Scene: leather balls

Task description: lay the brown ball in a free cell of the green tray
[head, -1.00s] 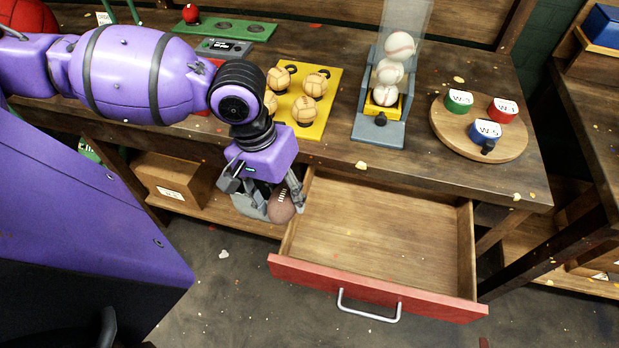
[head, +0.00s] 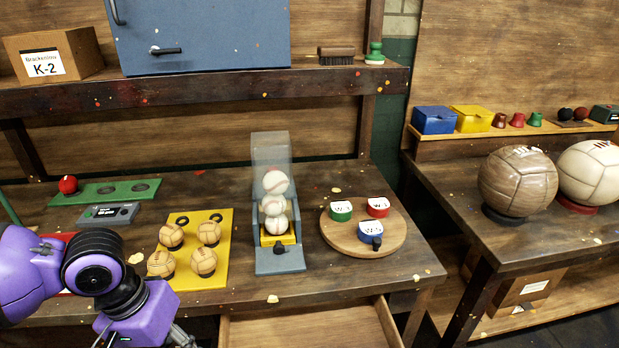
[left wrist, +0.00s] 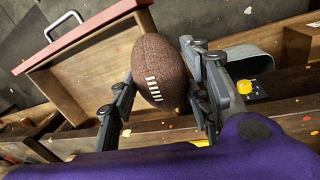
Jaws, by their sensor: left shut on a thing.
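The brown ball (left wrist: 160,65) is a dark football with white laces, seen in the left wrist view. My left gripper (left wrist: 157,78) is shut on it, one finger on each side. In the head view only the upper part of my left gripper (head: 165,335) shows at the bottom edge, and the ball is out of sight. The green tray (head: 88,192) lies at the back left of the workbench. A red ball (head: 68,185) sits in its left cell; its middle and right cells are empty. My right gripper is not in view.
A grey device (head: 108,214) lies before the green tray. A yellow tray (head: 222,260) with several tan balls, a baseball dispenser (head: 280,262) and a round board (head: 335,233) stand to the right. An open drawer (head: 310,330) juts from the bench front. A shelf (head: 215,95) hangs above.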

